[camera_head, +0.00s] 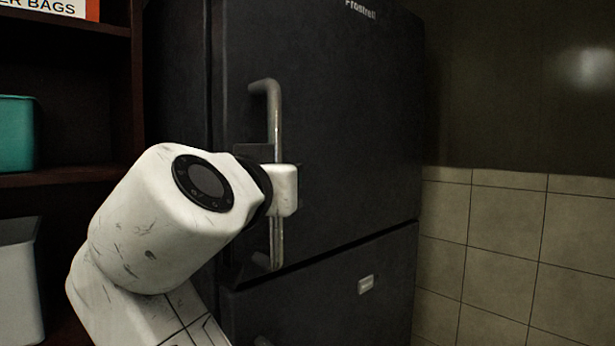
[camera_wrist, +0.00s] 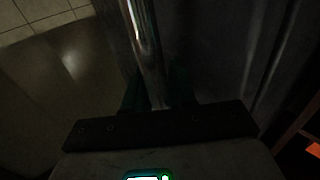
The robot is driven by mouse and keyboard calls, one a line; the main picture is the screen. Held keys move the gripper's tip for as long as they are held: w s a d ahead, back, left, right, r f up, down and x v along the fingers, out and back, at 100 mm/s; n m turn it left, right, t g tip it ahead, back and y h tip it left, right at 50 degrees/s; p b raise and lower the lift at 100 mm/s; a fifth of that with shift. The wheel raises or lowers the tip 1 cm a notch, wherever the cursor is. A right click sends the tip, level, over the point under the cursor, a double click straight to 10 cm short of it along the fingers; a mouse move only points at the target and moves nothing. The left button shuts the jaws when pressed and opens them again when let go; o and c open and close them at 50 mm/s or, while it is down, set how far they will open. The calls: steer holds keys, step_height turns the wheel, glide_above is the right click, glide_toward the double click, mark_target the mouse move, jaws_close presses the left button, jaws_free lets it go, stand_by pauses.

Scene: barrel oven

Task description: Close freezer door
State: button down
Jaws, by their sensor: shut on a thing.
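A tall dark fridge-freezer fills the middle of the head view. Its upper door (camera_head: 350,120) has a long vertical metal handle (camera_head: 272,110). A lower door (camera_head: 325,290) lies under a dark horizontal gap. The upper door looks near flush with the body; I cannot tell whether it is slightly ajar. My gripper (camera_head: 277,190) is at the middle of the upper handle and is shut on it. In the wrist view the handle (camera_wrist: 142,35) runs down between the dark fingers of my gripper (camera_wrist: 157,92). My wrist hides part of the handle and door edge.
A dark shelf unit stands at the left with a teal bin (camera_head: 17,133), a pale bin (camera_head: 20,280) and a labelled box (camera_head: 50,8). A tiled wall (camera_head: 500,250) is at the right. A small pale plate (camera_head: 366,285) is on the lower door.

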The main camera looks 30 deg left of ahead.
steer(key=shift+w, duration=0.2)
stand_by(0.3)
steer(key=c, duration=1)
jaws_free()
steer(key=shift+c, duration=0.2)
steer(key=shift+a, duration=0.15)
steer(key=shift+s, duration=0.1)
steer(key=b+v, duration=0.3)
steer(key=v, duration=0.7)
steer(key=shift+s+d, duration=0.2)
